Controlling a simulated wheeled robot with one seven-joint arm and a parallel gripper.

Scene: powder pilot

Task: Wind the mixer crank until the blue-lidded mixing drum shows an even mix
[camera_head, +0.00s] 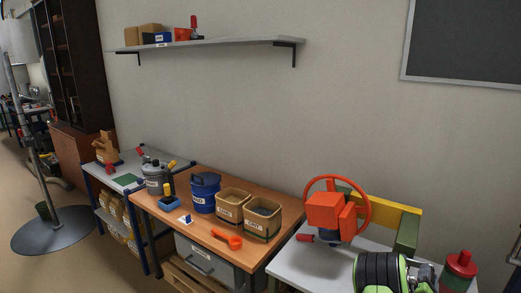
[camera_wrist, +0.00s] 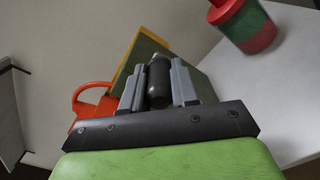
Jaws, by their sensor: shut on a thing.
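My gripper (camera_wrist: 158,66) is shut on a short black cylindrical grip (camera_wrist: 159,86), which lies between its two grey fingers in the wrist view. Whatever the grip joins is hidden. In the head view, an orange-red machine (camera_head: 325,211) with a red ring wheel (camera_head: 367,197) stands on the white table at right. A blue part shows beneath it. Part of the red ring shows in the wrist view (camera_wrist: 92,92). A blue drum with a dark blue lid (camera_head: 204,193) stands on the wooden table. The mix inside cannot be seen.
A red and green container (camera_head: 460,268) stands at far right. A yellow and green panel (camera_head: 395,221) is behind the machine.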

